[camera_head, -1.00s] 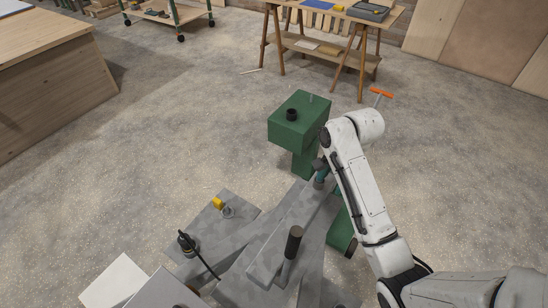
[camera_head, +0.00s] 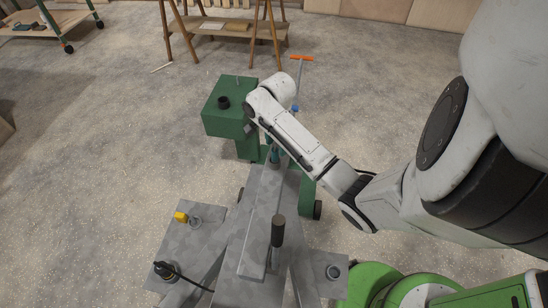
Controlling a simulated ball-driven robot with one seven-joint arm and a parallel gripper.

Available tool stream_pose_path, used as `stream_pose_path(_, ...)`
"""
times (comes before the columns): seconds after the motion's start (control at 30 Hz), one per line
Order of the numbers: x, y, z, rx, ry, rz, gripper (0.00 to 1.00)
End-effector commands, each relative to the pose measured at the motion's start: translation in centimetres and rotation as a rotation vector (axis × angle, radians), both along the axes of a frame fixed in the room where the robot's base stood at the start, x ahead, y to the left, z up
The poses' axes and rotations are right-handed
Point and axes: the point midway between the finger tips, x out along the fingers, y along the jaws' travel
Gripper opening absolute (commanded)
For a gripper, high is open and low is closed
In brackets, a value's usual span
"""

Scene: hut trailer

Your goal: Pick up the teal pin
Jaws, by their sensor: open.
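A small teal piece (camera_head: 275,155), which appears to be the teal pin, stands upright near the far end of the long grey beam (camera_head: 262,205). My white arm's forearm passes just to its right and partly crowds it. My gripper (camera_head: 266,143) is at the arm's end, close above or beside the teal piece. Its fingers are small, dark and mostly hidden by the arm, so I cannot tell whether they touch the piece. Nothing is seen held.
A green machine (camera_head: 227,112) with a black knob stands behind the beam. A dark upright handle (camera_head: 277,231) rises from the beam. A wooden trestle (camera_head: 228,27) stands behind on open floor.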

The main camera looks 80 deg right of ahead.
Motion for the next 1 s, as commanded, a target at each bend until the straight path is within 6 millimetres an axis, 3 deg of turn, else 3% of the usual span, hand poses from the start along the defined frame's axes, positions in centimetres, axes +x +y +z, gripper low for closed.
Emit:
stream_pose_path(0.4, 0.6, 0.0, -4.6, 0.0, 0.001, 0.001, 0.55)
stream_pose_path(0.7, 0.6, 0.1, -5.0, 0.0, 0.0, 0.0, 0.55)
stream_pose_path(1.0, 0.6, 0.1, -5.0, -0.001, -0.001, 0.001, 0.26)
